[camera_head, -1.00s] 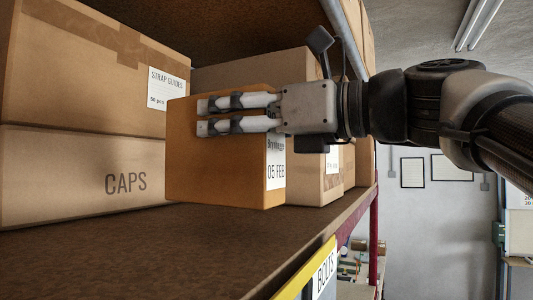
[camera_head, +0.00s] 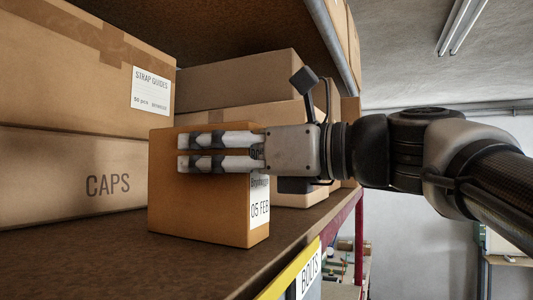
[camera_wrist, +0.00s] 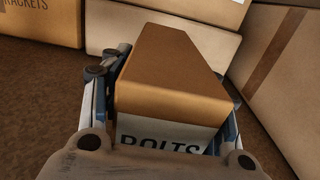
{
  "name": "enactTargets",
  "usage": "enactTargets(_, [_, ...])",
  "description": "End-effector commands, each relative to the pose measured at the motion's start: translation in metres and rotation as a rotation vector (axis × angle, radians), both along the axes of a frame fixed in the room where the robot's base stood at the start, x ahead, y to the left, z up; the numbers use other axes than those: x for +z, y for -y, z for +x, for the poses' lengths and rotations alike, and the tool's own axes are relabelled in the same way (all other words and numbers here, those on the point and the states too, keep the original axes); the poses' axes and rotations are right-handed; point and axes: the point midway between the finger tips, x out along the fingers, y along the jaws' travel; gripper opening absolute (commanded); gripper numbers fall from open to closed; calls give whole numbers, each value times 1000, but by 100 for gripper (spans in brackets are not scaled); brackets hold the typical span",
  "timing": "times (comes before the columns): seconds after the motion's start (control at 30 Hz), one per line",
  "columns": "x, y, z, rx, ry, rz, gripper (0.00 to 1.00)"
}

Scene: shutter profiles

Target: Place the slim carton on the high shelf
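The slim carton (camera_head: 198,208), an orange-brown box with a white "05 FEB" label, is over the shelf board (camera_head: 95,255) of the rack, upright. My gripper (camera_head: 186,153) reaches in from the right and is shut on it, with finger pads along the carton's near side. In the wrist view the carton (camera_wrist: 172,75) fills the space between both fingers, and its near face has a white label reading "BOLTS". I see no clear gap under the carton, but cannot tell whether it touches the board.
A "CAPS" box (camera_head: 60,178) with a "STRAP GUIDES" box (camera_head: 60,70) on it stands left of the carton. More boxes (camera_head: 235,80) stand behind it. A shelf board (camera_head: 225,22) is overhead. Bare board lies in front, up to the edge by the yellow strip (camera_head: 290,278).

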Motion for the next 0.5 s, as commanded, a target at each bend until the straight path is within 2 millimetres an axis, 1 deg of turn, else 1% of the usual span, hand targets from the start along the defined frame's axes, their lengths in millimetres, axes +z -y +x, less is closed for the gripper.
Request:
enactTargets(0.03, [0,0,0,0,0,0,62])
enactTargets(0.17, [0,0,0,0,0,0,70])
enactTargets(0.5, [2,0,0,0,0,0,70])
